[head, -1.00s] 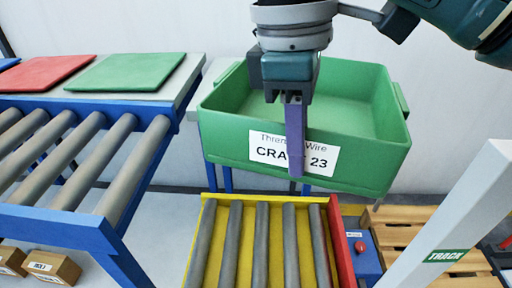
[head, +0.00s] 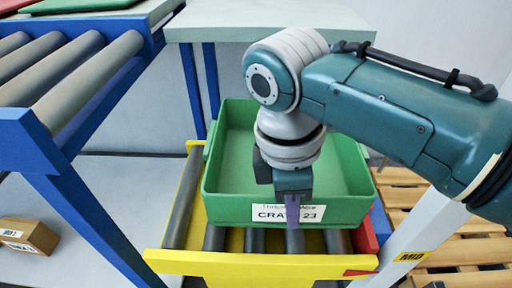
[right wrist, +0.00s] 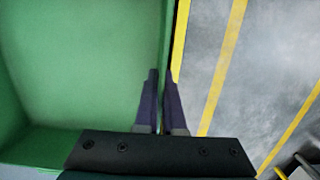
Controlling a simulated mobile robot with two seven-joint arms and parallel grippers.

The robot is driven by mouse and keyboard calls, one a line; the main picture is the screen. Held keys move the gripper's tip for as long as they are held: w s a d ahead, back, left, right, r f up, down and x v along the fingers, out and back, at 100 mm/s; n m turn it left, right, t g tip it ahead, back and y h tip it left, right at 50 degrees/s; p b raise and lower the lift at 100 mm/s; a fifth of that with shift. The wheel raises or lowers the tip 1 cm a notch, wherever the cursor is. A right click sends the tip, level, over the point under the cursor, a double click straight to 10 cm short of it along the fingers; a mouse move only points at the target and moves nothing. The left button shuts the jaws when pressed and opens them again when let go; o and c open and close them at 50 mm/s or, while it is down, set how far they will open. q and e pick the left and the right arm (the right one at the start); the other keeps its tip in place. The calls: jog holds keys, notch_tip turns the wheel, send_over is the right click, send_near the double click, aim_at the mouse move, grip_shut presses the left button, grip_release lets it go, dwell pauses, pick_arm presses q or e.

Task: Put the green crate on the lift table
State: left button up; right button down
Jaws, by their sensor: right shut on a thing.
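The green crate (head: 226,207), with a white label reading CRATE 23, is over the roller top of the yellow lift table (head: 250,264). It looks level and within the side rails; whether its base touches the rollers is hard to tell. My right gripper (head: 293,222) points down and is shut on the crate's near wall, at the label. In the right wrist view, the crate (right wrist: 80,65) fills the left side and its wall runs between the two purple fingers (right wrist: 160,85). My left gripper is not in view.
A blue-framed roller conveyor (head: 85,85) stands at the left. A pale table (head: 260,25) is behind the lift table. A white post (head: 395,255) marked MID and wooden pallets (head: 460,250) are at the right. A cardboard box (head: 28,238) sits low at left.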

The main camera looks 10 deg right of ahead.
notch_tip(320, 180, down, 6)
jog(key=b, duration=0.3)
jog(key=shift+w+f, duration=0.1)
jog(key=c, duration=1)
grip_release()
